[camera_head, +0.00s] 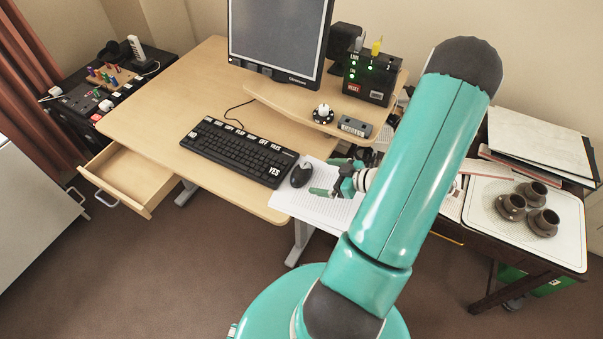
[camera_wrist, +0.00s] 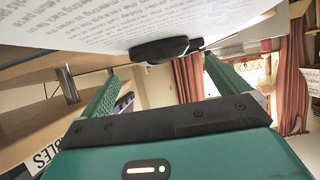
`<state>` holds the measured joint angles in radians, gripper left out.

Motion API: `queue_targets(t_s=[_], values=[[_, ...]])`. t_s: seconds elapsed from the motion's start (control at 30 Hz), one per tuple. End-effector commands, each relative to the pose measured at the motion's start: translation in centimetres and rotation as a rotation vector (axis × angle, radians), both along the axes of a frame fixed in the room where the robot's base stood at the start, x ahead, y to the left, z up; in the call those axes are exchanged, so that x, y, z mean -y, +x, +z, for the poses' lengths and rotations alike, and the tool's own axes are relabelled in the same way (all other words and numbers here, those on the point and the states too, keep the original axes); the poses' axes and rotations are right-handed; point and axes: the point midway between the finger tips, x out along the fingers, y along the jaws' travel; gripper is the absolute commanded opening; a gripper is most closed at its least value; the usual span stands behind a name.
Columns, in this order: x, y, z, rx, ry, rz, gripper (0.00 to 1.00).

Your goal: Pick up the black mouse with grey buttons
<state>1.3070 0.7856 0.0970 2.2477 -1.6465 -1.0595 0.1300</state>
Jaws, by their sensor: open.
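The black mouse (camera_head: 302,175) lies on the desk just right of the keyboard, at the edge of a printed paper sheet (camera_head: 312,205). Its grey buttons cannot be made out. My gripper (camera_head: 326,177) is open and empty just right of the mouse, with its green fingers pointing at it. In the wrist view the picture is upside down. There the mouse (camera_wrist: 163,49) shows dark against the sheet (camera_wrist: 130,22), ahead of and between the two fingertips (camera_wrist: 160,66). The fingers look apart from the mouse.
A black keyboard (camera_head: 240,150) lies left of the mouse. A monitor (camera_head: 280,38) stands behind on the wooden desk (camera_head: 150,105). A small grey box (camera_head: 354,127) and a black control box (camera_head: 372,78) sit on the raised shelf. Brown cups (camera_head: 543,222) stand on a tray at right.

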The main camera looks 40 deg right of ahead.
Motion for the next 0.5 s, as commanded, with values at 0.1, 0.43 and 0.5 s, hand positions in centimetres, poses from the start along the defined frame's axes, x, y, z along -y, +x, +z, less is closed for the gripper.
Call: queue_targets(t_s=[0.1,0.43,0.5], values=[[-0.4,1.4,-0.7,0.0,-0.001,0.0,1.0],[-1.4,3.9,-2.1,0.0,0.001,0.0,1.0],[-1.7,4.9,-2.6,-0.001,0.0,0.0,1.0]])
